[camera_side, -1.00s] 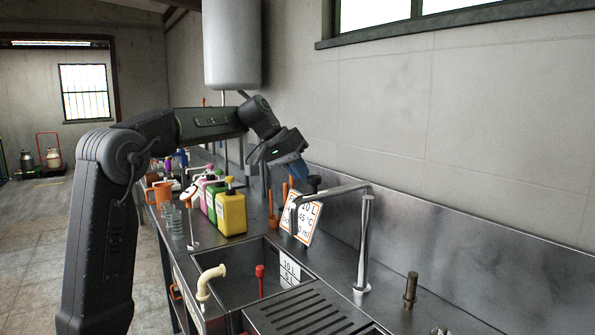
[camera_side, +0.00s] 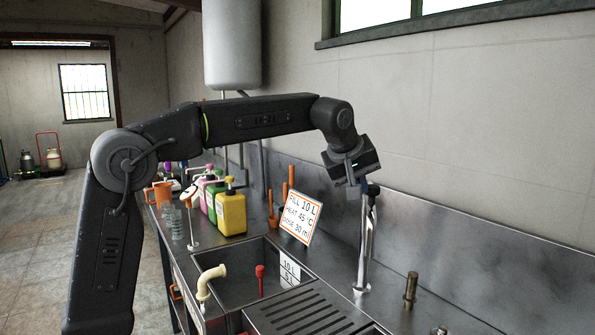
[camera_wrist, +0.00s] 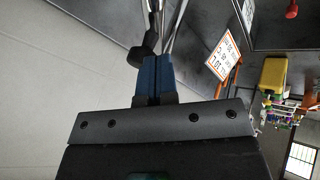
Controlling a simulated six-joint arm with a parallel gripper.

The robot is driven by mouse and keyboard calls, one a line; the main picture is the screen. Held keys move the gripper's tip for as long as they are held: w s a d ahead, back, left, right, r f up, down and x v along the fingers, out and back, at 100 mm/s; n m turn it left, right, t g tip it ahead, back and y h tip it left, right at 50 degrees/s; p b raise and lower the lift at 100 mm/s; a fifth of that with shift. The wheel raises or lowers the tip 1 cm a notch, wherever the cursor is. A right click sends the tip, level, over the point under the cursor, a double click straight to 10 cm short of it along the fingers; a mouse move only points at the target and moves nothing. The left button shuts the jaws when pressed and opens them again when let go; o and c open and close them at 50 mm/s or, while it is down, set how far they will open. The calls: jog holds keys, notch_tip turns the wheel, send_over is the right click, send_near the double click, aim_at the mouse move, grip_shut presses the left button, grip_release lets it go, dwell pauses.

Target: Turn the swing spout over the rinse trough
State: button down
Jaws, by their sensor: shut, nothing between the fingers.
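The chrome swing spout (camera_side: 370,225) stands on its post (camera_side: 361,265) at the back of the steel counter. Its arm now looks foreshortened and lies close to the post in the side view; its exact direction is hard to tell. My gripper (camera_side: 368,187) is at the top of the spout and partly hides it. In the wrist view my gripper's blue fingers (camera_wrist: 157,62) are shut and empty, beside a black knob (camera_wrist: 143,50) and the spout tubes (camera_wrist: 177,25). Whether they touch is unclear.
A sink basin (camera_side: 225,284) and a slotted drainboard (camera_side: 310,312) lie in front of the spout. An instruction card (camera_side: 301,217) stands left of it. Coloured bottles (camera_side: 231,213) stand further left. A short brass fitting (camera_side: 410,290) rises to the right.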

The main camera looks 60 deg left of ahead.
jog(key=shift+w+d, duration=1.15)
jog(key=shift+d, duration=0.05)
jog(key=shift+s, duration=0.1)
jog(key=s+f+v, duration=0.1)
jog(key=s+v, duration=0.1)
jog(key=v, duration=1)
jog(key=shift+d, duration=0.4)
jog(key=s+f+m+g+h, duration=0.1)
jog(key=s+f+m, duration=1.1)
jog(key=s+f, duration=1)
jog(key=shift+s+d+f+h, duration=0.25)
jog(key=shift+s+f+h, duration=0.15)
jog(key=shift+s, duration=0.15)
